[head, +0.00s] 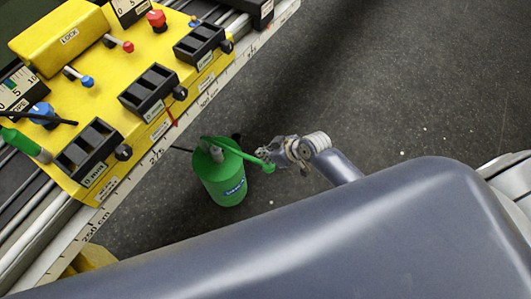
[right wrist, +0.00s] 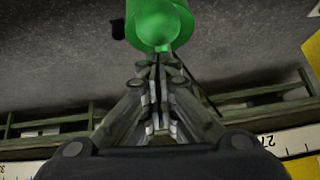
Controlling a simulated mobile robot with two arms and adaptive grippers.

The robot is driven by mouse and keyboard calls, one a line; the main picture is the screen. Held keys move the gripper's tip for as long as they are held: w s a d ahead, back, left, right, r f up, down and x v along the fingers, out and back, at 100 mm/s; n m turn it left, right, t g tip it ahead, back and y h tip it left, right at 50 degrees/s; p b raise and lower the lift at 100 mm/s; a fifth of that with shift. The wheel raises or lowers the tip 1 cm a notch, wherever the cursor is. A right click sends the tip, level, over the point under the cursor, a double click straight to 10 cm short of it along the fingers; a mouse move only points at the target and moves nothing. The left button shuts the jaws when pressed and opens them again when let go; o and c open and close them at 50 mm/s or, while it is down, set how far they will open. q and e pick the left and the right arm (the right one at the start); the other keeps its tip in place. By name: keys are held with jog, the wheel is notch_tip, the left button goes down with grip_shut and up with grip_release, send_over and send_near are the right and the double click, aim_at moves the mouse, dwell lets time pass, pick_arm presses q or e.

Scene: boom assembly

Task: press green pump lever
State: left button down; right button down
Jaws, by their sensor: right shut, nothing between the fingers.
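The green pump (head: 223,182) is an upright cylinder on the dark floor, just right of the yellow machine. Its green lever (head: 240,152) runs across the top and slopes down to the right, ending in a round knob. My right gripper (head: 264,153) is shut and empty, close beside the knob end. In the right wrist view the shut fingertips (right wrist: 157,62) point at a large green rounded part (right wrist: 158,22), seemingly the lever's knob. I cannot tell whether they touch. My left gripper is not in view.
A yellow control panel (head: 110,60) with black slotted blocks, knobs and small levers fills the upper left. A white ruler rail (head: 150,163) runs along its edge. My grey arm crosses the foreground. The floor (head: 390,90) at the upper right is clear.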

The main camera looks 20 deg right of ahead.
aim_at(271, 164)
jog(key=shift+f, duration=0.1)
jog(key=s+d+f+t+b, duration=0.1)
jog(key=s+d+f+b, duration=0.1)
jog(key=f+b, duration=0.8)
jog(key=shift+s+f+y, duration=0.4)
jog(key=shift+s+f, duration=0.25)
jog(key=shift+s, duration=0.15)
jog(key=r+p, duration=0.1)
jog(key=r, duration=0.1)
jog(key=w+r+p, duration=0.1)
jog(key=p, duration=0.1)
jog(key=w+r+p, duration=0.1)
jog(key=r, duration=0.1)
jog(key=shift+w+a+r, duration=0.1)
jog(key=shift+a+r, duration=0.15)
jog(key=shift+r, duration=0.1)
jog(key=f+v, duration=0.1)
jog(key=v, duration=0.8)
jog(key=shift+s+d, duration=0.35)
jog(key=shift+s, duration=0.1)
jog(key=shift+w, duration=0.1)
